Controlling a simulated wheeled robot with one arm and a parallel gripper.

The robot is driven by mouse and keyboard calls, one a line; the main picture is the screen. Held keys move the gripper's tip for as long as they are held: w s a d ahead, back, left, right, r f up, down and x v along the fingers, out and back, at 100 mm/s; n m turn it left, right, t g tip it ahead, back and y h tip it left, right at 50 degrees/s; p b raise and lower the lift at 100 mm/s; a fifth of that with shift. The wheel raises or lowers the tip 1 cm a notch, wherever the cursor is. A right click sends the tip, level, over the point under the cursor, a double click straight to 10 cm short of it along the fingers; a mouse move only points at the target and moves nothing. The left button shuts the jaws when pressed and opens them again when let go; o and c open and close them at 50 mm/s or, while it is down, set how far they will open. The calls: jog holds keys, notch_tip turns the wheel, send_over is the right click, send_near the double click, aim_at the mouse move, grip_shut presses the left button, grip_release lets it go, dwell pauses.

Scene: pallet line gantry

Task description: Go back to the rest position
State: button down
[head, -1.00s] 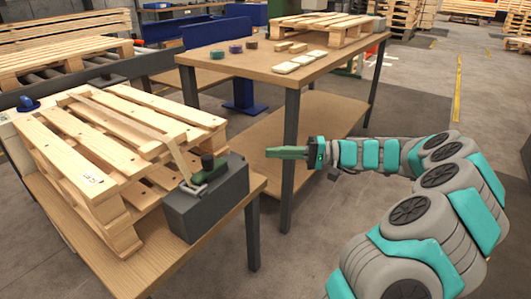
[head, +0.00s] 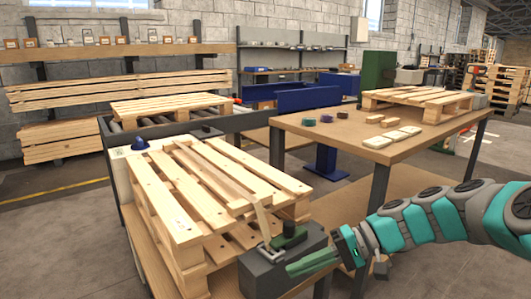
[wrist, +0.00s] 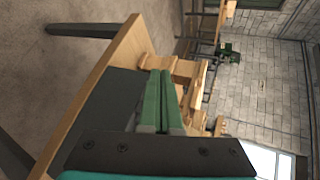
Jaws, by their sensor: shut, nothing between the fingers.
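My gripper (head: 312,262) is in the lower middle of the head view, its green fingers pointing left. It is beside and in front of the dark grey block (head: 262,278) at the near corner of the left table. The fingers are together with nothing between them. In the wrist view the closed green fingers (wrist: 160,102) point up the picture. Whether the fingertips touch the block cannot be told.
A wooden pallet (head: 165,205) lies on the left table, with a strap and a green-handled tool (head: 287,238) at its near corner. The right table (head: 340,135) carries small coloured rolls, wooden blocks and another pallet (head: 420,98). Grey floor (head: 50,235) is clear at left.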

jog(key=s+a+f+n+g+h, duration=0.1)
jog(key=s+f+h, duration=0.15)
jog(key=s, duration=0.35)
jog(key=s+a+f+g+h, duration=0.1)
jog(key=s+a+f+h, duration=0.1)
jog(key=s+h, duration=0.35)
jog(key=s+d+f+t+h+p, duration=0.1)
jog(key=s+d+f+h, duration=0.3)
jog(key=s+d, duration=0.6)
jog(key=s+h, duration=0.1)
jog(key=s, duration=0.1)
jog(key=shift+s+d+m, duration=0.3)
jog(key=shift+s, duration=0.1)
